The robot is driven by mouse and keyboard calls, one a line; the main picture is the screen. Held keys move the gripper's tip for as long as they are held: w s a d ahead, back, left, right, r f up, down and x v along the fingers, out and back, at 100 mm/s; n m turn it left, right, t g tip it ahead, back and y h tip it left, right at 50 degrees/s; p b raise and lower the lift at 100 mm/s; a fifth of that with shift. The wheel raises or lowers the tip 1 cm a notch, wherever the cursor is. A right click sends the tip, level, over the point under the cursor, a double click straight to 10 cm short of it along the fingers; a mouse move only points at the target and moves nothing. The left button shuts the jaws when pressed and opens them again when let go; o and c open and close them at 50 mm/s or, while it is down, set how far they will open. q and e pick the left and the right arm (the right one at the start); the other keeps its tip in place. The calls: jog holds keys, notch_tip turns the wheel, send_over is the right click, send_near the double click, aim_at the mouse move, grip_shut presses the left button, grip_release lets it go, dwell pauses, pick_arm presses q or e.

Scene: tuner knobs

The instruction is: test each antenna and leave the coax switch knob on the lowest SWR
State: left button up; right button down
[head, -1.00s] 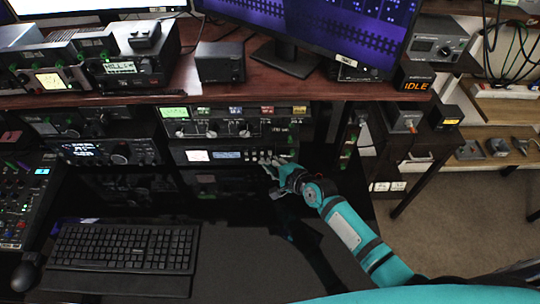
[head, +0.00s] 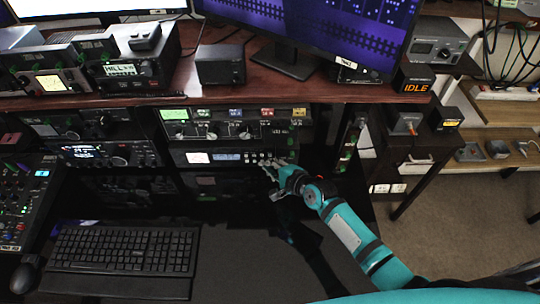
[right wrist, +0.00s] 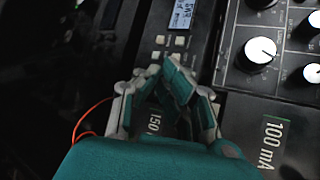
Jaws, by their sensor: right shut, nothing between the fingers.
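My right gripper (head: 270,168) is shut and empty, its fingertips at the row of small buttons on the lower rack unit (head: 230,157). In the right wrist view the gripper (right wrist: 170,66) has its fingertips together beside the small pale buttons (right wrist: 158,48); whether they touch one is unclear. A small lit display (right wrist: 181,16) with text too small to read surely is just above. A panel with white-faced knobs (right wrist: 260,50) lies to the right. In the head view the upper rack unit (head: 232,129) has several knobs under coloured labels. I cannot tell which knob is the coax switch. My left gripper is out of view.
An orange "IDLE" sign (head: 416,87) stands at the shelf's right end. A keyboard (head: 122,248) lies on the dark desk at left. The monitor (head: 315,30) and radios (head: 135,63) are on the shelf above. The desk in front of the rack is mostly clear.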

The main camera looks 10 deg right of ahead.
jog(key=shift+w, duration=0.15)
dwell(0.3)
jog(key=shift+w+d, duration=0.1)
jog(key=shift+w, duration=0.2)
jog(key=shift+w, duration=0.35)
dwell(0.6)
jog(key=shift+s+r, duration=0.1)
jog(key=shift+s, duration=0.05)
jog(key=shift+s+p, duration=0.35)
jog(key=shift+s, duration=0.3)
jog(key=shift+s, duration=0.2)
jog(key=s+p, duration=0.1)
jog(key=s, duration=0.1)
jog(key=s+a+p, duration=0.1)
jog(key=s, duration=0.1)
jog(key=shift+p, duration=0.3)
jog(key=shift+s+a, duration=0.1)
jog(key=shift+s, duration=0.15)
